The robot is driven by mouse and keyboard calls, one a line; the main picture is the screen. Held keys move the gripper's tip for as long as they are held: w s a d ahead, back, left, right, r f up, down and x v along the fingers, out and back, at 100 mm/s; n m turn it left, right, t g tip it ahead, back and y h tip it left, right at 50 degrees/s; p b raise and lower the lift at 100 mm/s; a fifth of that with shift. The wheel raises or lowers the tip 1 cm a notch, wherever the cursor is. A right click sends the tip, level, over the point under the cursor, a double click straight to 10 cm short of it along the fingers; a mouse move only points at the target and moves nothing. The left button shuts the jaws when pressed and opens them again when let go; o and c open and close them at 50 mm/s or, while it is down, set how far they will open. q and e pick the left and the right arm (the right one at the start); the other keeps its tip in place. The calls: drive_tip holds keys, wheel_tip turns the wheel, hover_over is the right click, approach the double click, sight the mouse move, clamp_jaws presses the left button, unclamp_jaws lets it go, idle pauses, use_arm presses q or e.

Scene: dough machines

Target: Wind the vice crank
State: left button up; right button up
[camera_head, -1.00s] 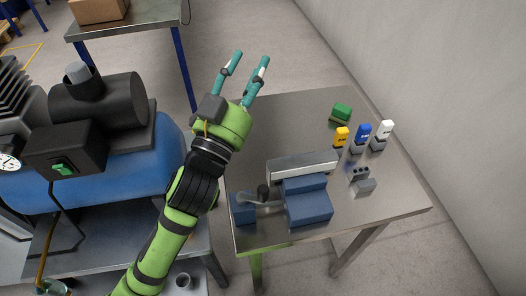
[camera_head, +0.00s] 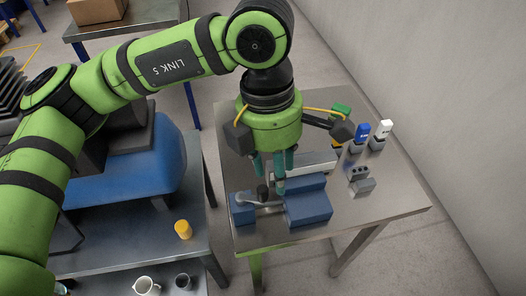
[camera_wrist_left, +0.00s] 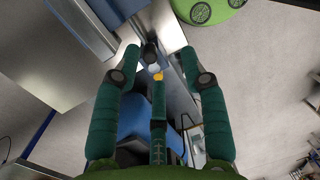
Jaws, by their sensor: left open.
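The blue vice (camera_head: 308,207) with its grey steel jaw bar sits on the steel table (camera_head: 378,207). Its grey crank arm (camera_head: 256,203) lies on the vice's left side, with a dark upright knob (camera_head: 262,192). My left gripper (camera_head: 272,178) points down above the vice, its teal fingers open and close to the knob. In the left wrist view, the open left gripper (camera_wrist_left: 160,55) has a dark round knob (camera_wrist_left: 150,53) between and just past its fingertips. Contact cannot be told. The gripper partly hides the jaw bar. My right gripper is not seen.
The table's front right is clear.

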sight(263, 188)
use_arm(q)
drive_tip(key=shift+w+a+r+t+y, duration=0.15)
drive_tip(key=shift+w+a+t+y, duration=0.1)
drive_tip(key=shift+w+a+y, duration=0.25)
drive_tip(key=shift+w+a+r+t+y, duration=0.2)
drive_tip(key=shift+w+a+t, duration=0.1)
drive_tip(key=shift+a, duration=0.35)
drive_tip(key=shift+f+b, duration=1.25)
drive_tip(key=shift+f, duration=1.4)
drive_tip(key=shift+f+b, duration=0.45)
drive_tip(key=shift+f, duration=1.2)
drive_tip(key=shift+f+b, duration=0.15)
drive_tip(key=shift+b, duration=0.5)
